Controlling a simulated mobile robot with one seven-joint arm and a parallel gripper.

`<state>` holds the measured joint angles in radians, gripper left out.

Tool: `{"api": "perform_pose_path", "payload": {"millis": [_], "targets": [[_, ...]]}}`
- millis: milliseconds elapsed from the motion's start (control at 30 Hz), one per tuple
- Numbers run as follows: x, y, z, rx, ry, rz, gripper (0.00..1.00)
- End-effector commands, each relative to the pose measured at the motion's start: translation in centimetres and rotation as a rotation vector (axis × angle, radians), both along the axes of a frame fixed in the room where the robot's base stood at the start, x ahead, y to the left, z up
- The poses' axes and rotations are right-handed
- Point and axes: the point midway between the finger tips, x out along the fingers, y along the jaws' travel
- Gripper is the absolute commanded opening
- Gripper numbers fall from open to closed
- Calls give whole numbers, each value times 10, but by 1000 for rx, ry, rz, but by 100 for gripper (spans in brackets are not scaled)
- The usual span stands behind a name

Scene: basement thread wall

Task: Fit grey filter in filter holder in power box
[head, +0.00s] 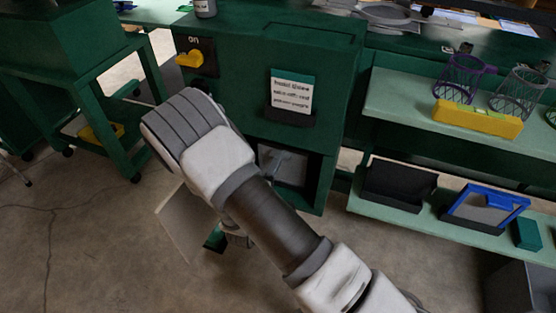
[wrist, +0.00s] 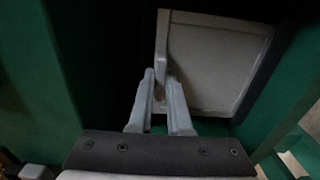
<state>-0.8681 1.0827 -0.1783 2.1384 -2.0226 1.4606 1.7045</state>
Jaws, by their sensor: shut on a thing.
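The green power box (head: 335,60) stands ahead, with a dark opening low in its front. A grey panel (head: 287,165) shows inside that opening. In the wrist view my gripper (wrist: 160,78) is shut on the raised edge or handle of the square grey filter (wrist: 215,62). The filter has a pale frame and lies beyond my fingers, within a dark space between green walls. The filter holder is not clear in either view, so I cannot tell how the filter sits in it. In the head view my arm hides my gripper.
A yellow switch (head: 190,59) marked "on" and a note card (head: 291,93) are on the box front. A pale flat panel (head: 187,221) stands left of the opening, perhaps a door. Shelves at right hold wire baskets (head: 457,80), a yellow block (head: 477,118) and a blue-framed item (head: 486,210).

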Motion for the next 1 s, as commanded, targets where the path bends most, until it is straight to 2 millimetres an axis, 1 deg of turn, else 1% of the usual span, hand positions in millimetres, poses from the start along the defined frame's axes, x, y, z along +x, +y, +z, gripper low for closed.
{"api": "perform_pose_path", "payload": {"millis": [467, 733, 867, 900, 967, 1000], "targets": [[0, 0, 0, 0, 0, 0, 0], [0, 0, -7, 0, 0, 0, 0], [0, 0, -5, 0, -1, 0, 0], [0, 0, -5, 0, -1, 0, 18], [0, 0, -5, 0, -1, 0, 29], [0, 0, -5, 0, -1, 0, 36]]}}
